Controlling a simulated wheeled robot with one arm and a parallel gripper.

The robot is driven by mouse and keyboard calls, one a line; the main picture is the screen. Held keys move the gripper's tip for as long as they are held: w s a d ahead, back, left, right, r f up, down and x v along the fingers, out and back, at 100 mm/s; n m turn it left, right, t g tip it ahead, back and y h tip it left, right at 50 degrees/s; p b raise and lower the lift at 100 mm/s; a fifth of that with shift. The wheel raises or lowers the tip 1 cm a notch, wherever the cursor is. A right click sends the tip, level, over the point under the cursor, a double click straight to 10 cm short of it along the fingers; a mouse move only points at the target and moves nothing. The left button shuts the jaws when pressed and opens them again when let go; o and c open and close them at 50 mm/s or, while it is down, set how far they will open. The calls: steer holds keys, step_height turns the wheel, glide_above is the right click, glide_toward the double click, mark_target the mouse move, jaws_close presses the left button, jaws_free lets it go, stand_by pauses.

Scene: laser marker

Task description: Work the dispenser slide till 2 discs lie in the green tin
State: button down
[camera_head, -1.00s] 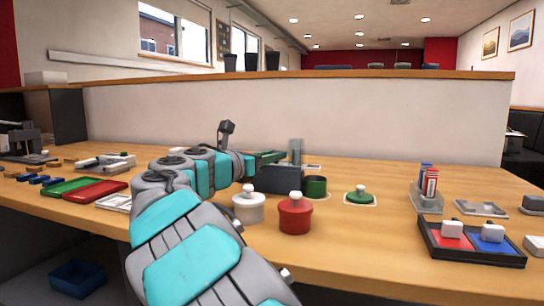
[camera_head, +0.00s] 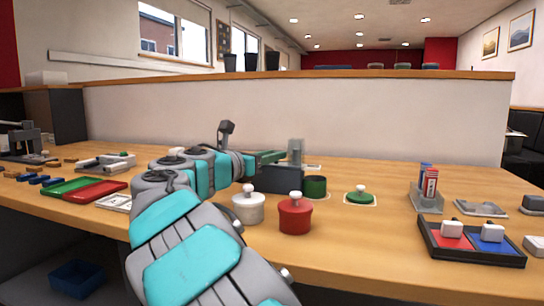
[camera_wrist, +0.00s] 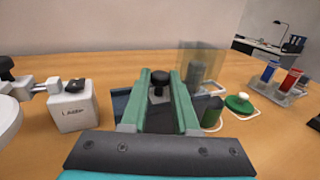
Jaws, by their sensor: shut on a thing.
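The disc dispenser (camera_head: 278,180) is a dark grey block with a clear upright tube (camera_head: 296,151) on it. In the wrist view, grey discs (camera_wrist: 196,72) show inside the tube. My gripper (camera_head: 270,156) has green fingers, which in the wrist view are shut on the black knob of the slide (camera_wrist: 158,80). The green tin (camera_head: 316,187) stands open just right of the dispenser; it also shows in the wrist view (camera_wrist: 210,110). Its inside is too dark and small to tell whether discs lie there. Its green lid (camera_head: 360,197) with a white knob lies to the right.
A white lidded tin (camera_head: 248,207) and a red lidded tin (camera_head: 295,214) stand in front of the dispenser. A card holder (camera_head: 427,198) and a tray with red and blue pads (camera_head: 470,256) are at the right. A white laser block (camera_wrist: 73,108) stands left in the wrist view.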

steer(key=shift+a, duration=0.1)
steer(key=shift+w+a+r+p, duration=0.2)
steer(key=shift+a+r+p, duration=0.2)
steer(key=shift+p, duration=0.65)
steer(key=a+p, duration=0.1)
steer(key=p, duration=0.1)
steer(key=w+a+p, duration=0.1)
steer(key=shift+a+p, duration=0.3)
steer(key=shift+p, duration=0.1)
steer(key=shift+a+f+p, duration=0.2)
steer(key=shift+a+p, duration=0.15)
steer(key=shift+f, duration=0.1)
steer(key=c, duration=1)
jaws_free()
steer(key=shift+w+a, duration=0.1)
steer(key=shift+a, duration=0.05)
steer(key=shift+o, duration=0.2)
